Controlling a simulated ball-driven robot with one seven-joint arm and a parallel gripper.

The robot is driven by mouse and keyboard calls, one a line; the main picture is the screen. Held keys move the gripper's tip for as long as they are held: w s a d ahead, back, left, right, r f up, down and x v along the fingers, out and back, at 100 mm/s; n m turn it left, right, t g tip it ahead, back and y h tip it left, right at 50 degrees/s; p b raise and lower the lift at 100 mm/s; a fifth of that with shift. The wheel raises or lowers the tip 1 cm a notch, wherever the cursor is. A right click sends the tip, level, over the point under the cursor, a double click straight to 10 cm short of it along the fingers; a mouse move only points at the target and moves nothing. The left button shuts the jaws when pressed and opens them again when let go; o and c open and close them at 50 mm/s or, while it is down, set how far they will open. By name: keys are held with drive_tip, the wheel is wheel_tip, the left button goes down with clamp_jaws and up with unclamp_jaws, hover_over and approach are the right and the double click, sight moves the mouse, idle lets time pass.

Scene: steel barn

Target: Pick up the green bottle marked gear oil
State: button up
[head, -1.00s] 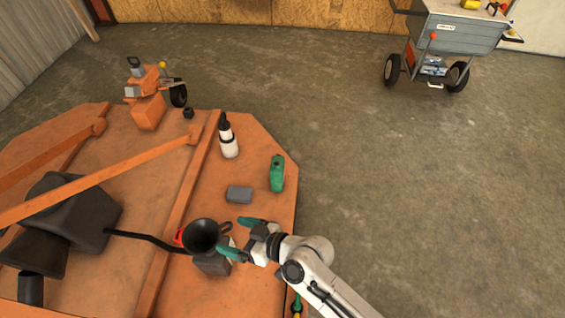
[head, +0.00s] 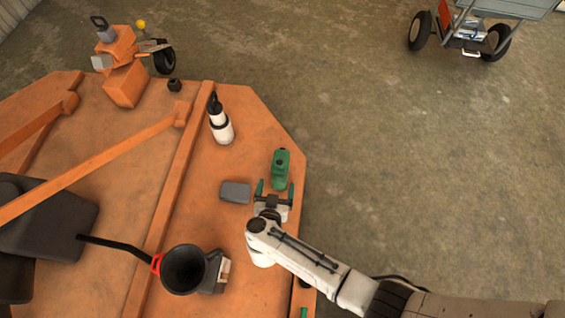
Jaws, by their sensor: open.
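The green bottle (head: 281,169) stands on the orange deck (head: 245,262) near its right edge. Its label cannot be read from here. My gripper (head: 275,188) is open, with its two green-tipped fingers pointing at the bottle from the near side. The fingertips are close to the bottle's near end, one toward each side. I cannot tell whether they touch it or how high they are above the deck.
A grey block (head: 235,192) lies just left of my gripper. A white bottle with a black top (head: 220,122) stands farther back left. A black funnel (head: 184,269) is at the near left. Bare concrete floor (head: 400,170) lies right of the deck.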

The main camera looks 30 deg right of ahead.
sight(279, 176)
drive_tip(key=b+x, duration=0.1)
drive_tip(key=x, duration=0.3)
drive_tip(key=shift+d+b, duration=0.15)
drive_tip(key=shift+b, duration=0.2)
drive_tip(key=shift+w+r+b+x, duration=0.15)
drive_tip(key=shift+b+x, duration=0.35)
drive_tip(key=shift+x, duration=0.55)
drive_tip(key=shift+w+r+b+x, duration=0.1)
drive_tip(key=shift+r+b+x, duration=0.3)
drive_tip(key=shift+x, duration=0.6)
drive_tip(key=shift+r+b+x, duration=0.1)
drive_tip(key=shift+b+x, duration=0.5)
drive_tip(key=shift+x, duration=0.45)
drive_tip(key=shift+d, duration=0.1)
drive_tip(key=shift+c, duration=0.3)
clamp_jaws()
drive_tip(key=shift+r, duration=0.1)
